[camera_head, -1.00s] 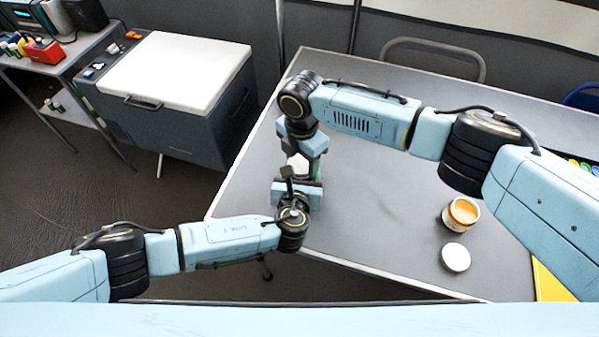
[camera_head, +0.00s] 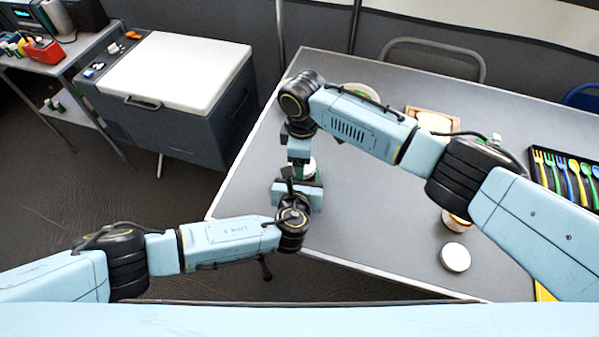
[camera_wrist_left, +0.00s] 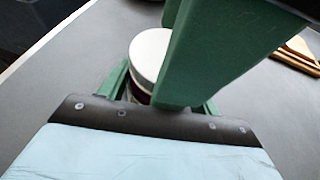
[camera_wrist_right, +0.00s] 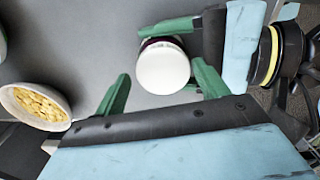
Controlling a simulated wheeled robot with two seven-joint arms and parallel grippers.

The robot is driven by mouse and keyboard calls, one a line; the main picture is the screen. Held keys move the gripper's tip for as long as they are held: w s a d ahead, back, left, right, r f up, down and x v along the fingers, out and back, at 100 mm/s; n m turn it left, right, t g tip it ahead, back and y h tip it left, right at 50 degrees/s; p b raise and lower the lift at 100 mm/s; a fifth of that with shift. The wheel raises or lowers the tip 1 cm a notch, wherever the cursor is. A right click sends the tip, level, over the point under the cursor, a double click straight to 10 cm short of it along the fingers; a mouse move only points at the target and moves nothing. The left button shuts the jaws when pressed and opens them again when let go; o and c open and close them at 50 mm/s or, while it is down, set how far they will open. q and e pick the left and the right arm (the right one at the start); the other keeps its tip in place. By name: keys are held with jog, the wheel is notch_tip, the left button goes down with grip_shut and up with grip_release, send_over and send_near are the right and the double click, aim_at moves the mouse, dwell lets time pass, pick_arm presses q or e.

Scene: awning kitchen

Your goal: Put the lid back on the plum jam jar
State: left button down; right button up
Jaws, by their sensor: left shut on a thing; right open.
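The plum jam jar stands on the table with a white lid (camera_wrist_right: 163,70) on its top. The lid looks level and seated. A strip of dark red jar (camera_wrist_left: 139,94) shows below it in the left wrist view. My left gripper (camera_head: 300,185) is shut on the jar's body; its green fingers flank it in the left wrist view (camera_wrist_left: 150,85). My right gripper (camera_wrist_right: 162,84) is open, its two green fingers apart to either side of the lid in its wrist view, not visibly touching it. In the head view the right wrist partly hides the jar.
A cutlery tray (camera_head: 535,166), a board (camera_head: 450,121) and a bowl of yellow food (camera_wrist_right: 64,122) stand farther back. The table's middle is clear.

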pick_arm(q)
jog(key=shift+a, duration=0.15)
pick_arm(e)
jog(key=shift+s+a+r, duration=0.1)
jog(key=shift+r, duration=1.05)
jog(key=shift+s+a+r, duration=0.1)
jog(key=shift+r, duration=1)
jog(key=shift+d, duration=0.1)
jog(key=shift+c, duration=0.5)
jog(key=shift+w+a+r+m, duration=0.1)
jog(key=shift+a+r+m, duration=0.55)
jog(key=shift+m, duration=0.55)
jog(key=shift+a+r+m, duration=0.1)
jog(key=shift+r+m, duration=0.25)
jog(key=shift+m, duration=0.55)
jog(key=m, duration=0.2)
jog(key=r+m, duration=0.1)
jog(key=shift+d+m, duration=0.2)
jog(key=shift+m, duration=0.2)
jog(key=m, duration=0.1)
jog(key=d+m, duration=0.1)
jog(key=m, duration=0.1)
jog(key=shift+r, duration=0.2)
